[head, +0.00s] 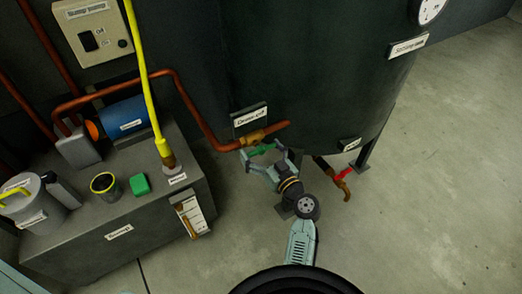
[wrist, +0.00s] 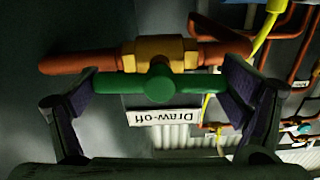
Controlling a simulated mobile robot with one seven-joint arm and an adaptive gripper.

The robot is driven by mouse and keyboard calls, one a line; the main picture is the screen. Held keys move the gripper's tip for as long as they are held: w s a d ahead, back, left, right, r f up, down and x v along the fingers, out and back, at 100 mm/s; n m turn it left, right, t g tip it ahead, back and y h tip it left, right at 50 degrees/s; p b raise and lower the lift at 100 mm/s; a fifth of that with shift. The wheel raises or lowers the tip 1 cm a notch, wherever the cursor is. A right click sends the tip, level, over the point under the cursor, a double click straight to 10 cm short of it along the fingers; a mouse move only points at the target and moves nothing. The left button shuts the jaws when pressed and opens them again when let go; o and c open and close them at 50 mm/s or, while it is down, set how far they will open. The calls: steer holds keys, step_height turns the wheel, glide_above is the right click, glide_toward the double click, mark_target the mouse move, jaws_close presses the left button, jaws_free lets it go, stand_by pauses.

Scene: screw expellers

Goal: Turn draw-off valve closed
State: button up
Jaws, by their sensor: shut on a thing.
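The draw-off valve has a brass body (head: 254,136) on a copper pipe at the tank's side, below a "Draw-off" label (head: 249,116). Its green handle (head: 262,150) lies roughly along the pipe. In the wrist view the handle (wrist: 158,85) spans between the two fingers, below the brass body (wrist: 160,52) in that picture. My gripper (head: 268,158) is shut on the handle, one finger at each end. The wrist view shows my gripper (wrist: 155,92) with dark pads at both handle ends. The label (wrist: 164,116) appears upside down there.
A second valve with a red handle (head: 343,174) sits low to the right of my gripper. A grey bench (head: 120,241) with a pump, a green block (head: 139,184) and cans stands to the left. The dark tank (head: 310,70) is behind. Floor at the right is clear.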

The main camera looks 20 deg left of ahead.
steer(key=m+b, duration=0.1)
steer(key=m, duration=0.2)
steer(key=shift+m, duration=0.4)
steer(key=m, duration=0.4)
steer(key=shift+r+m, duration=0.1)
steer(key=shift+m, duration=0.2)
steer(key=m, duration=0.4)
steer(key=shift+r+m+p, duration=0.1)
steer(key=shift+m+p, duration=0.2)
steer(key=shift+p, duration=0.1)
steer(key=shift+m+p, duration=0.8)
steer(key=shift+m, duration=1.3)
steer(key=o, duration=0.9)
steer(key=shift+f, duration=0.2)
